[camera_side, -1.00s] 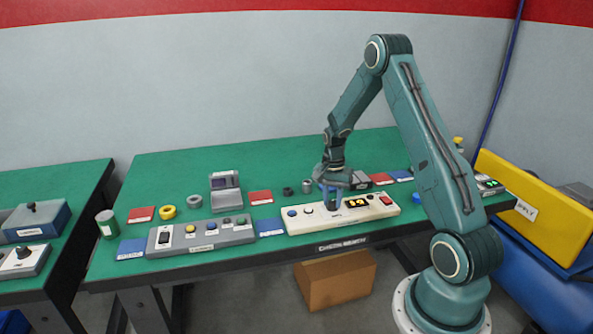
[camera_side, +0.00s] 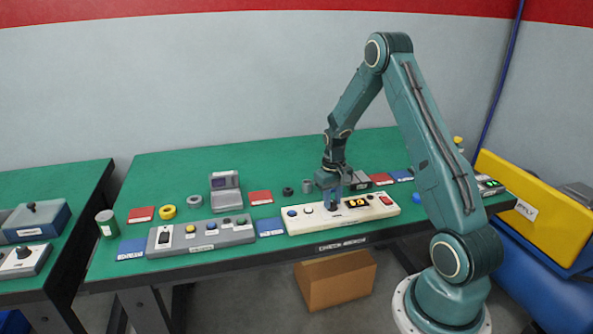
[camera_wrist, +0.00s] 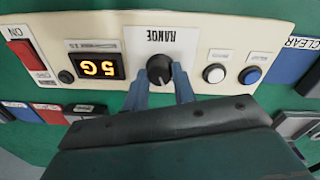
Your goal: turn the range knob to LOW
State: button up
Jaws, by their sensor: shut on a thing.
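The range knob (camera_wrist: 159,70) is a small dark round knob on the white control panel (camera_wrist: 215,30). In the wrist view it sits below the upside-down word RANGE, with a pale pointer mark on it. My gripper (camera_wrist: 160,85) has its two blue fingers on either side of the knob and is shut on it. In the side view my gripper (camera_side: 332,200) stands pointing down over the middle of the white panel (camera_side: 297,224), and its fingers largely hide the knob. Any LOW marking is too small or hidden to read.
The panel has a lit display (camera_wrist: 96,67) showing yellow digits, a red ON switch (camera_wrist: 30,55), a white button (camera_wrist: 214,73) and a blue button (camera_wrist: 251,75). A grey panel (camera_side: 200,236) lies to the left. Red and blue label plates lie around on the green bench (camera_side: 275,165).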

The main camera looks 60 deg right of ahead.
jog(key=shift+n, duration=1.3)
jog(key=o, duration=1)
jog(key=r, duration=1.4)
jog(key=shift+a, duration=0.25)
jog(key=shift+f, duration=0.1)
